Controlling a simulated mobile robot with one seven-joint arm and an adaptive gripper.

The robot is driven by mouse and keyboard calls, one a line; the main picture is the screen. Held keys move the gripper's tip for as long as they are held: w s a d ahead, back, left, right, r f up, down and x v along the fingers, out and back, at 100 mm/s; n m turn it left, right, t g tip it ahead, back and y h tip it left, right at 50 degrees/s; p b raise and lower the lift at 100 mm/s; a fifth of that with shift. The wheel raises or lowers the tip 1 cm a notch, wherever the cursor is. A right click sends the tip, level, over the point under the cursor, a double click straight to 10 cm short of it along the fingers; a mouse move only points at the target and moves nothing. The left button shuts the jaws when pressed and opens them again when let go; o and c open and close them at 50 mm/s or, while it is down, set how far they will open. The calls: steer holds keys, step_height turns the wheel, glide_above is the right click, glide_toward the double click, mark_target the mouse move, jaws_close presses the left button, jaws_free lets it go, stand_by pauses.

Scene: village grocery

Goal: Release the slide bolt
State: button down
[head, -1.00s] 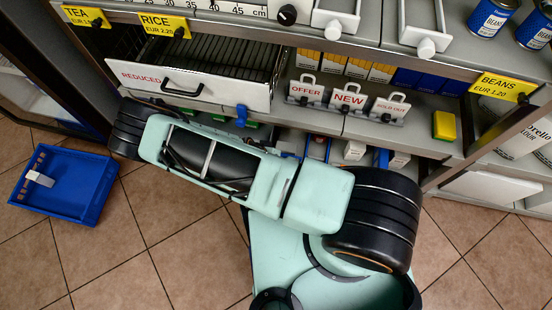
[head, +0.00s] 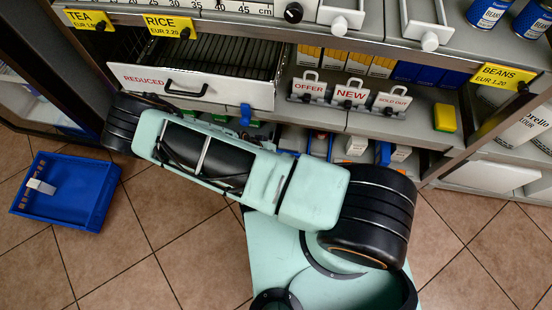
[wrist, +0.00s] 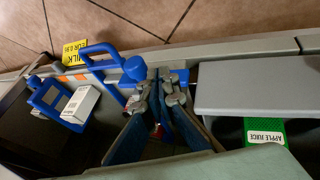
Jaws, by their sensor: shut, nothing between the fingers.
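A blue bolt-like part with a round knob (wrist: 136,69) is at the shelf's front edge in the wrist view; I take it for the slide bolt. A blue plate (wrist: 182,75) lies just to its right. My gripper (wrist: 163,88) is shut and empty, its grey fingertips beside the knob and against or very near the blue part; contact cannot be told. In the head view a small blue knob (head: 245,114) shows under the drawer, which may be the same part. My gripper is hidden behind my arm there.
A blue handle loop (wrist: 97,48) stands left of the knob, near a white box (wrist: 80,104) and a milk label (wrist: 75,59). A green apple juice box (wrist: 265,131) is at the right. The reduced drawer (head: 230,93) is above. A blue crate (head: 90,205) is on the floor.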

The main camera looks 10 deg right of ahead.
steer(key=p+v, duration=0.3)
steer(key=v, duration=0.7)
steer(key=shift+a+r, duration=0.15)
steer(key=shift+a, duration=0.1)
steer(key=shift+w, duration=0.15)
